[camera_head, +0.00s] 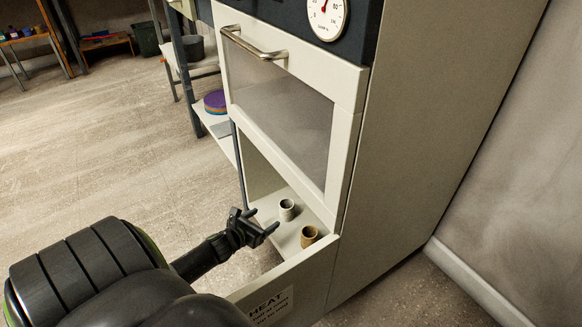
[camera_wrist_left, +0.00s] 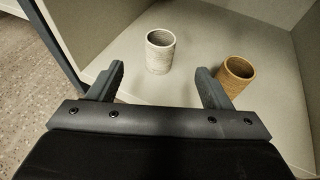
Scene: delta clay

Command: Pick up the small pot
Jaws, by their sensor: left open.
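Two small cylindrical pots stand upright in the low open compartment under the oven door. The pale whitish pot (camera_head: 286,210) is on the left and also shows in the left wrist view (camera_wrist_left: 160,51). The brown pot (camera_head: 309,237) is on the right, nearer the front panel, and shows in the left wrist view (camera_wrist_left: 235,76). My left gripper (camera_head: 264,223) is open and empty, its fingers at the compartment pointing toward the pots. In the left wrist view the pale pot lies ahead of the gap between the fingers (camera_wrist_left: 158,88); the brown pot is beyond the right finger. My right gripper is not in view.
The compartment (camera_wrist_left: 275,115) has side walls and a front panel lettered HEAT (camera_head: 270,304). Above it is the closed oven door (camera_head: 285,105) with a metal handle (camera_head: 253,44). A shelf rack (camera_head: 185,90) stands behind left. Open floor lies to the left.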

